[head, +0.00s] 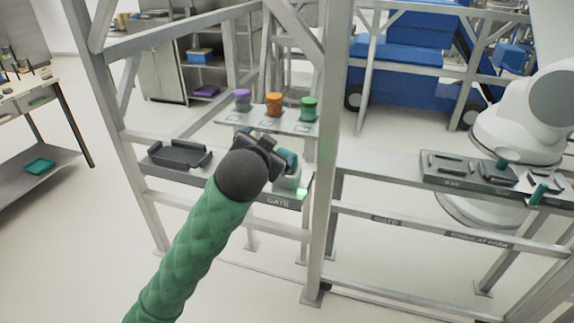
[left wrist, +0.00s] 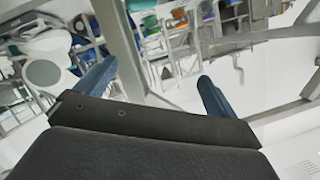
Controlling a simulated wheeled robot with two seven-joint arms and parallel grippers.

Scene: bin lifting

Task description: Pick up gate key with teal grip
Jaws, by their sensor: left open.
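Two upright teal grips show in the head view at the right shelf's trays: one (head: 503,164) at the back and one (head: 538,193) nearer the front. I cannot tell which is the gate key's. My left gripper (head: 268,143) is well to the left of them, over the shelf marked GATE. Its fingers also show in the left wrist view (left wrist: 157,75), spread apart with nothing between them. A teal patch (head: 289,158) shows beside the gripper in the head view, and I cannot tell if it is a finger or a grip. My right gripper is out of view.
A dark tray (head: 178,155) lies on the left shelf. Purple, orange (head: 274,104) and green capped pieces stand on a raised shelf behind. A grey frame post (head: 326,170) rises between my left gripper and the right trays. A white robot arm (head: 520,120) stands behind those trays.

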